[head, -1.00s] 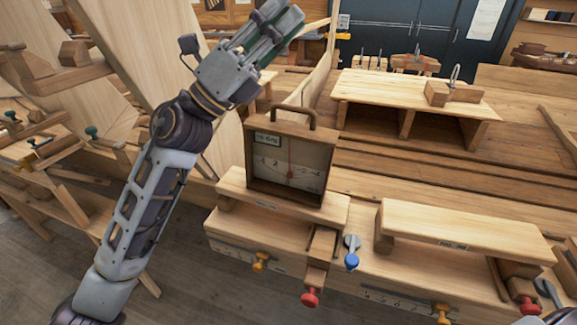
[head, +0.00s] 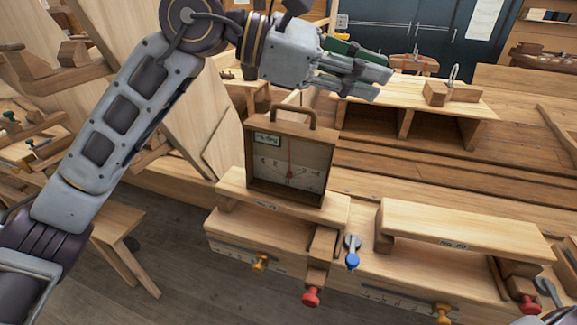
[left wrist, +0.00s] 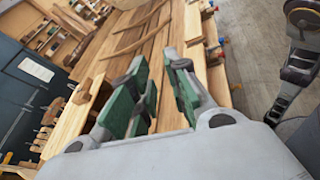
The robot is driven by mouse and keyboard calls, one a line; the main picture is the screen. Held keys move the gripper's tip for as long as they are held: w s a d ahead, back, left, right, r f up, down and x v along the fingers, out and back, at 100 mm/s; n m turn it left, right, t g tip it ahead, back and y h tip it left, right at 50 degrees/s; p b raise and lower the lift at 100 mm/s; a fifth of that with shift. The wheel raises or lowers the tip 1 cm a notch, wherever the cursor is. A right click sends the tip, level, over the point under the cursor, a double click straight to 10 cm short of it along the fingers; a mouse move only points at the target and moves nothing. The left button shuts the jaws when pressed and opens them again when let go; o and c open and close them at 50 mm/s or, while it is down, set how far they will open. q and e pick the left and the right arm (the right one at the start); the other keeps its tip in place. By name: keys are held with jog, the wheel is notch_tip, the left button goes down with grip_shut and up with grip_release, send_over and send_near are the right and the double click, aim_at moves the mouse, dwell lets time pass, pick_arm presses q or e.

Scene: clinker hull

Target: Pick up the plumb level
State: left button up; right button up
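The plumb level (head: 289,163) is an upright wooden box with a dial face, a red needle and a brown handle (head: 293,113) on top. It stands on a small raised wooden shelf (head: 230,187) at the bench front. My left gripper (head: 378,76) is above and to the right of the level in the head view, apart from it, with its fingers pointing right. In the left wrist view the fingers (left wrist: 156,65) with green pads stand apart, with nothing between them. The level is not seen in the left wrist view. My right gripper is out of view.
A second raised shelf (head: 465,226) stands to the right and is empty. Behind is a low wooden stand (head: 385,91) with a clamp-like tool (head: 450,92) on it. Clamps with blue, red and yellow knobs stick out at the bench front. Leaning planks stand at left.

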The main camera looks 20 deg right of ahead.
pick_arm(q)
jog(key=w+a+t+y, duration=0.8)
jog(key=a+t+y, duration=0.1)
jog(key=y, duration=0.1)
jog(key=shift+w+a+r+m, duration=0.25)
jog(key=shift+w+r+m, duration=0.05)
jog(key=shift+r+m, duration=0.1)
